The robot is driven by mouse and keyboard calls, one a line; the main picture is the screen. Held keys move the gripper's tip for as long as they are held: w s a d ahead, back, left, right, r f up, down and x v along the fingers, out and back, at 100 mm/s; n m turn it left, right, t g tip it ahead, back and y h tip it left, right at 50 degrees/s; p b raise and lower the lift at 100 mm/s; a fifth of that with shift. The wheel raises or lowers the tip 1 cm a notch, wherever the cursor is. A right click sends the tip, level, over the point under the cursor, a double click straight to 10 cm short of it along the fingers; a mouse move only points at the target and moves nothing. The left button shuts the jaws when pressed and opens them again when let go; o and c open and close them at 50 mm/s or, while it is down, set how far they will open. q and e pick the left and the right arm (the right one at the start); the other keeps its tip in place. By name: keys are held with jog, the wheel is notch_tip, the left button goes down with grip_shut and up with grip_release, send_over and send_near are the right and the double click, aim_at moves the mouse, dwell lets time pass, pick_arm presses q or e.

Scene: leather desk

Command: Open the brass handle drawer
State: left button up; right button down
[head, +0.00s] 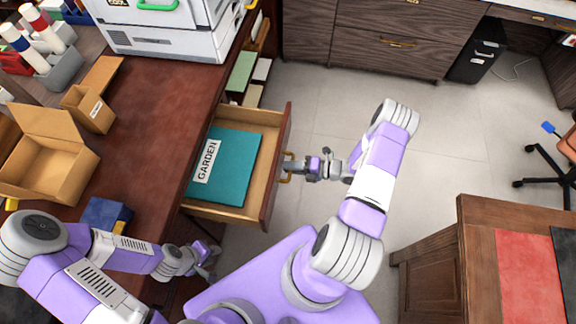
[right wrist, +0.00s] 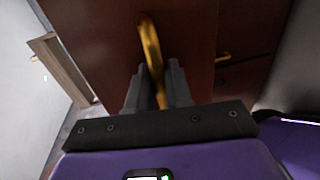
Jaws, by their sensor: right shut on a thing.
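The brass handle drawer (head: 284,150) is pulled out of the desk and stands open. A teal folder labelled GARDEN (head: 231,168) lies inside it. My right gripper (head: 290,167) is at the drawer front, shut on the brass handle (head: 286,178). In the right wrist view the handle (right wrist: 150,45) runs down between the two fingers (right wrist: 156,88), which partly hide it. My left gripper (head: 207,258) is low beside the desk's edge, away from the drawer; its fingers are too small to read.
The red-brown desktop (head: 150,120) carries an open cardboard box (head: 50,165), a smaller box (head: 90,105) and a white appliance (head: 170,30). Dark wood cabinets (head: 370,40) stand at the back. A side table (head: 470,230) is at right. The grey floor between is clear.

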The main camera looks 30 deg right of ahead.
jog(key=c, duration=1.2)
grip_release()
jog(key=p+v, duration=0.1)
jog(key=v, duration=0.6)
jog(key=shift+s+d, duration=0.2)
jog(key=shift+s, duration=0.05)
